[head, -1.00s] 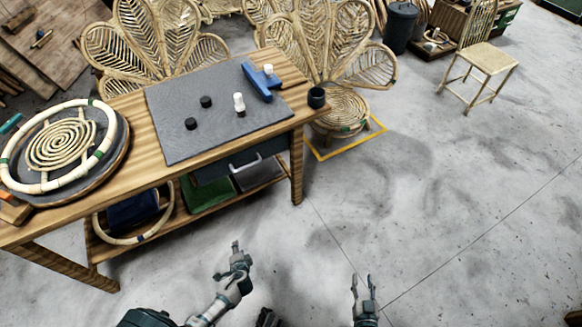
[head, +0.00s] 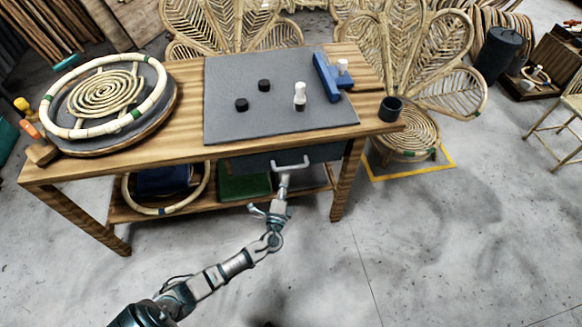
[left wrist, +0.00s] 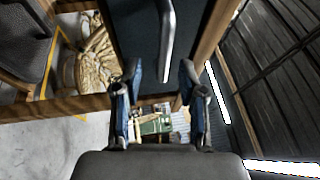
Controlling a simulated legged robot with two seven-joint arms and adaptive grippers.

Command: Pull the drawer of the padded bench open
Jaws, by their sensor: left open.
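The wooden bench (head: 187,108) with a grey pad (head: 250,105) on top stands ahead of me in the head view. Its dark drawer (head: 322,153) is under the right part of the top and looks shut. A pale bar handle (head: 296,163) is on the drawer front. My left gripper (head: 284,180) is open just below and in front of the handle. In the left wrist view, the handle (left wrist: 168,40) stands out from the drawer front (left wrist: 138,25), beyond and between the open fingertips (left wrist: 161,72). I cannot tell if they touch it. My right gripper is out of view.
On the bench are a rattan coil in a ring (head: 105,95), a blue tool (head: 327,78), a white piece (head: 300,95) and a dark cup (head: 390,108). A green bin (head: 245,187) sits on the lower shelf. The floor in front is clear.

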